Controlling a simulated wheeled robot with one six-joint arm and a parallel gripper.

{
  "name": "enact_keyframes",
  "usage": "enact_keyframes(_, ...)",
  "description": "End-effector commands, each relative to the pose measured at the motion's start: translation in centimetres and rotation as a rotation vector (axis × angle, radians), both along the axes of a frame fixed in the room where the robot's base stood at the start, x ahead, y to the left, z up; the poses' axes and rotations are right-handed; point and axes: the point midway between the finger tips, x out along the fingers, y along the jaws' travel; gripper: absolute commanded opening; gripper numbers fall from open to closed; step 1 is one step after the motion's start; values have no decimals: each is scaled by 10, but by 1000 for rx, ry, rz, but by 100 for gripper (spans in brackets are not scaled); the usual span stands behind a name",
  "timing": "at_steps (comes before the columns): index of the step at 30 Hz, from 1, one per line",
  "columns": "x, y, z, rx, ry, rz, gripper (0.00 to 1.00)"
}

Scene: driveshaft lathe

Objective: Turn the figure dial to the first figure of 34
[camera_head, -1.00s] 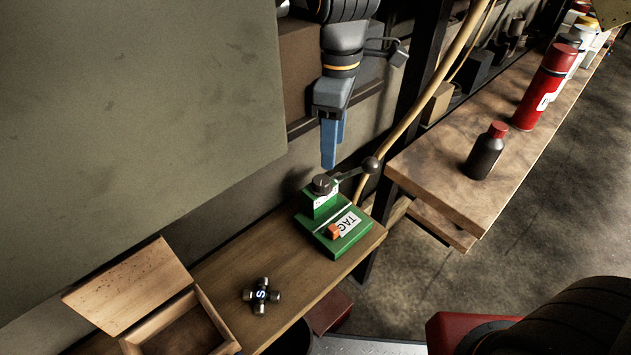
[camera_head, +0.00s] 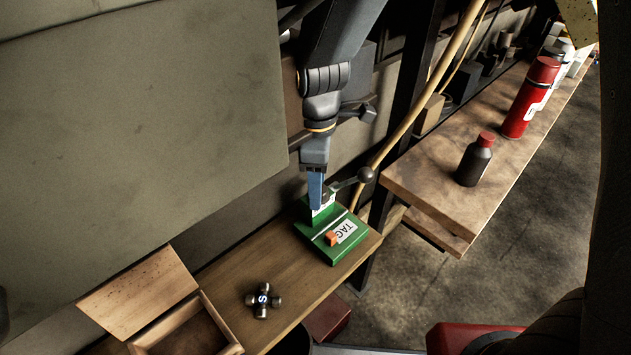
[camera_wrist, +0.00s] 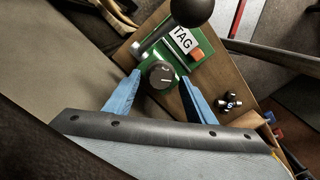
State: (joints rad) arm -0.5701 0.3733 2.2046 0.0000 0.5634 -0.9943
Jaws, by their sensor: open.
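The green tag press (camera_head: 335,246) stands on the wooden bench, with a white TAG plate (camera_head: 343,232) and a small orange block (camera_head: 332,238) on its base. A lever with a dark ball knob (camera_head: 365,175) sticks out to the right. The dark round figure dial (camera_wrist: 161,74) shows in the wrist view with a pale mark; I cannot read any figure on it. My gripper (camera_head: 316,205) is open, its blue fingers down at the press. In the wrist view my gripper (camera_wrist: 158,90) has one finger on each side of the dial, apart from it. In the head view the gripper hides the dial.
A metal cross-shaped joint marked S (camera_head: 263,300) lies on the bench (camera_head: 300,285), left of the press. An open wooden box (camera_head: 190,325) is further left. A second bench (camera_head: 420,185) at right holds a dark bottle (camera_head: 475,162) and a red canister (camera_head: 530,98).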

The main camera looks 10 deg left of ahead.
Motion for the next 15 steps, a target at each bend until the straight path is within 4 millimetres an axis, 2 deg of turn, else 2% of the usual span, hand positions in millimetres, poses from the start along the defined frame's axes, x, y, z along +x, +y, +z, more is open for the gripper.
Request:
enact_keyframes(5, 0, -1, 0, 0, 0, -1, 50)
enact_keyframes(12, 1, -1, 0, 0, 0, -2, 11)
enact_keyframes(15, 0, 2, 0, 0, 0, 0, 9)
